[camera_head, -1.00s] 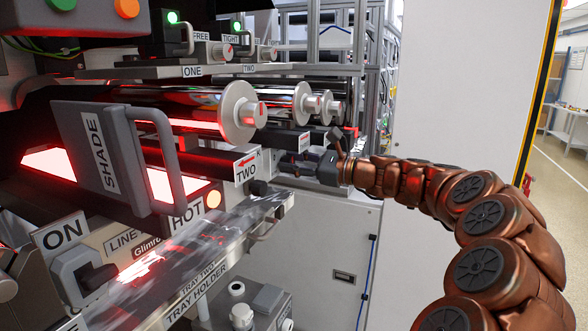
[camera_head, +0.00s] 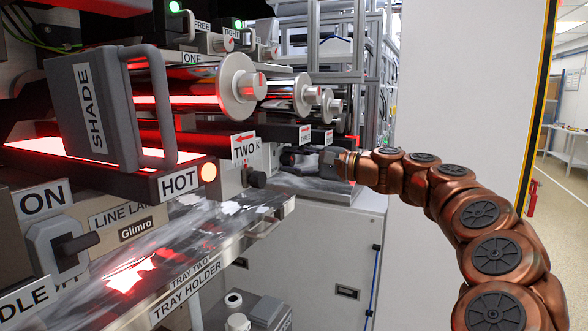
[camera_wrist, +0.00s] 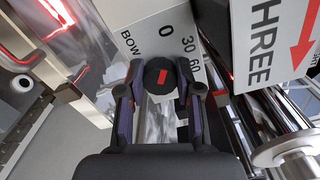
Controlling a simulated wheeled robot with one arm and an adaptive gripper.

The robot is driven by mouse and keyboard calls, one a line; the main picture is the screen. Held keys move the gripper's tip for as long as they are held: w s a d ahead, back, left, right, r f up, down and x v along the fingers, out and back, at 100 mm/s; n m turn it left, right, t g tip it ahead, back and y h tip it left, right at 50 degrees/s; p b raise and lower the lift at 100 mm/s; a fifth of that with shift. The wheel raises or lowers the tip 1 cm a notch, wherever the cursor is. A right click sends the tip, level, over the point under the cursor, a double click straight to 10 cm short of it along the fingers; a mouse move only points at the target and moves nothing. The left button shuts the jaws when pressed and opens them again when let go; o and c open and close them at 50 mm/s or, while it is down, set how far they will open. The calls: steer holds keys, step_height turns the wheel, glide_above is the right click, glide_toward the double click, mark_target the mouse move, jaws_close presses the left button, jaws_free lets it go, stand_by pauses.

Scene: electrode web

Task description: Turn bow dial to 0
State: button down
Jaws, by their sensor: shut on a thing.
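The bow dial (camera_wrist: 162,77) is a round black knob with a red mark, in the wrist view. Its white scale plate (camera_wrist: 143,38) reads BOW, 0, 30 and 60. The red mark slants to the upper right, roughly toward the 30 and off the 0. My gripper (camera_wrist: 160,92) has its two dark fingers on either side of the knob, shut on it. In the head view my gripper (camera_head: 302,157) reaches in from the right beyond the TWO sign; the dial cannot be made out there.
A THREE sign (camera_wrist: 272,40) and a metal roller (camera_wrist: 285,150) stand close to the right of my gripper in the wrist view. In the head view, the shade (camera_head: 90,110), tray holder (camera_head: 190,285) and a black knob (camera_head: 257,179) lie left of my arm.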

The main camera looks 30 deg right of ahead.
steer(key=shift+n+b, duration=0.3)
steer(key=shift+n, duration=0.2)
steer(key=c, duration=0.8)
jaws_free()
steer(key=v, duration=1.2)
steer(key=shift+f, duration=0.1)
